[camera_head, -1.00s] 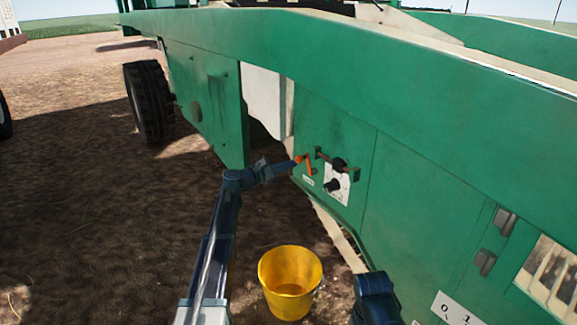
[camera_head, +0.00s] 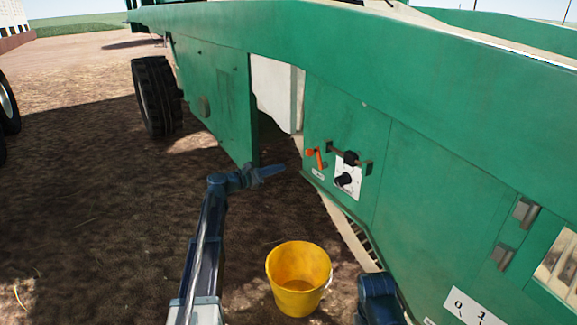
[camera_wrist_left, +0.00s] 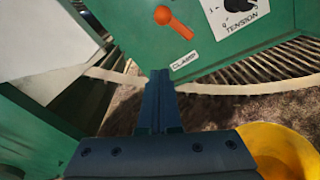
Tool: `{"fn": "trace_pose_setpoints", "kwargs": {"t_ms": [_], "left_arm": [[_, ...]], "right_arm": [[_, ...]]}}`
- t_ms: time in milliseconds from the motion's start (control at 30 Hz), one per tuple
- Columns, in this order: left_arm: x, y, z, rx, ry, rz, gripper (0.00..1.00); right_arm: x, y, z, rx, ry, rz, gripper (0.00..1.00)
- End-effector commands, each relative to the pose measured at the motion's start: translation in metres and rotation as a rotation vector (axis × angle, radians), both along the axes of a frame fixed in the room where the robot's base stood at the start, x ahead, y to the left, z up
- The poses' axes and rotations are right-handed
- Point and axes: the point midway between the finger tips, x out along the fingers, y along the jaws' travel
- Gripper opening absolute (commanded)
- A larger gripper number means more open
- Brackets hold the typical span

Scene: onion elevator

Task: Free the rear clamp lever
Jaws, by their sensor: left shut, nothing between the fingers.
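The orange clamp lever (camera_head: 318,157) sits on the green side panel of the machine, left of the dial plate. In the left wrist view the lever (camera_wrist_left: 172,22) slants from its round knob at upper left down to the right, above a label reading CLAMP (camera_wrist_left: 185,59). My left gripper (camera_head: 282,169) is shut and empty, to the left of the lever and apart from it. In the left wrist view the shut fingers (camera_wrist_left: 160,78) point up towards the panel, below the lever. My right arm shows at the bottom of the head view, but its fingers cannot be made out.
A white TENSION plate with a black dial (camera_head: 345,180) is right of the lever, with a dark bracket (camera_head: 349,158) above it. A yellow bucket (camera_head: 298,283) stands on the ground below. Open dirt lies left of my arm.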

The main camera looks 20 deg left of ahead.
Motion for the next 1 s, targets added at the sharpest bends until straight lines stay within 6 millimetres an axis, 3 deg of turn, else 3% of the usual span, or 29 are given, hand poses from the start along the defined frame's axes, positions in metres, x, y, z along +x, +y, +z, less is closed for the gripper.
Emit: {"fn": "trace_pose_setpoints", "kwargs": {"t_ms": [100, 300, 833, 933, 1000], "left_arm": [[-0.016, 0.01, 0.002, 0.0, 0.0, 0.001, 0.0], [-0.027, 0.019, 0.002, 0.0, 0.0, 0.001, 0.0], [-0.029, 0.02, 0.002, 0.001, 0.0, -0.001, 0.0], [-0.032, 0.007, -0.001, 0.033, 0.002, -0.023, 0.0], [-0.04, -0.018, -0.008, 0.098, 0.003, -0.067, 0.0]], "right_arm": [[0.0, 0.0, 0.001, 0.0, 0.0, 0.001, 0.5], [0.0, 0.0, 0.002, 0.0, 0.0, 0.001, 0.5], [0.0, 0.0, 0.002, 0.0, 0.0, 0.001, 0.5], [0.0, 0.0, 0.003, 0.0, 0.0, 0.001, 0.5], [0.0, 0.0, 0.005, 0.0, 0.0, 0.001, 0.5]]}}
